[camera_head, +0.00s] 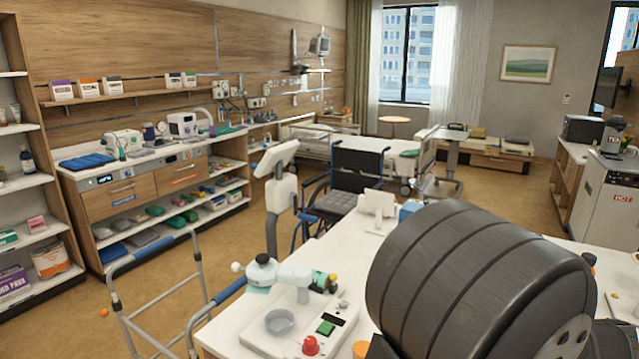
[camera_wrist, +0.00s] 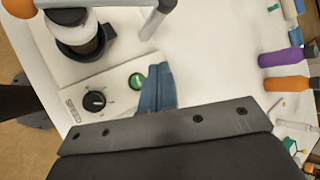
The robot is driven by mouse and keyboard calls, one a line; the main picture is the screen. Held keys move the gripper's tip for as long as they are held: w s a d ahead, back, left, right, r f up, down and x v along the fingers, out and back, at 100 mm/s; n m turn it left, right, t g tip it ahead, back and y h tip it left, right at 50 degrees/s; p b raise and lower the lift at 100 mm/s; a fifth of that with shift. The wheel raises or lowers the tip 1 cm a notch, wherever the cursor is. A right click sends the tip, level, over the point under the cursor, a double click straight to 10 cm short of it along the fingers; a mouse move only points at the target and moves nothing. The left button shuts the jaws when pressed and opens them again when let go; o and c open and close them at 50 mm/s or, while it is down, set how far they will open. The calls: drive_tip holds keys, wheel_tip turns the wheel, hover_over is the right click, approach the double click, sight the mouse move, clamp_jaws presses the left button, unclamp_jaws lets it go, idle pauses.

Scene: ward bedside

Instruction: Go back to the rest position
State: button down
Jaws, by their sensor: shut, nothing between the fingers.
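My gripper (camera_wrist: 157,76) shows in the wrist view as two blue-grey fingers pressed together, with nothing between them. Its tips are over the white table (camera_wrist: 215,55), close beside a green button (camera_wrist: 137,80) on a white device (camera_wrist: 110,88). I cannot tell how high the tips are above the table. In the head view a large dark link of my arm covers the lower right, and the gripper is hidden.
In the head view, a white device with a red knob (camera_head: 310,345) and a grey bowl (camera_head: 280,322) stands on the table. A walker (camera_head: 160,300) and wheelchair (camera_head: 345,190) stand beyond. In the wrist view, purple (camera_wrist: 282,57) and orange (camera_wrist: 286,85) bottles lie right.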

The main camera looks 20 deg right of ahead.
wheel_tip(320, 180, up, 7)
drive_tip(key=w+g, duration=0.1)
drive_tip(key=g, duration=0.8)
wheel_tip(320, 180, down, 10)
wheel_tip(320, 180, up, 10)
drive_tip(key=shift+w+a+f+n+g, duration=0.2)
drive_tip(key=shift+a+f+n, duration=0.1)
drive_tip(key=shift+a+n, duration=0.6)
drive_tip(key=shift+w+a+f+n+g, duration=0.15)
drive_tip(key=shift+w+a+f+n, duration=0.15)
drive_tip(key=shift+a+n, duration=0.6)
drive_tip(key=shift+w+a+f+n+g, duration=0.15)
drive_tip(key=shift+a+f+n, duration=0.15)
drive_tip(key=shift+a+n, duration=0.6)
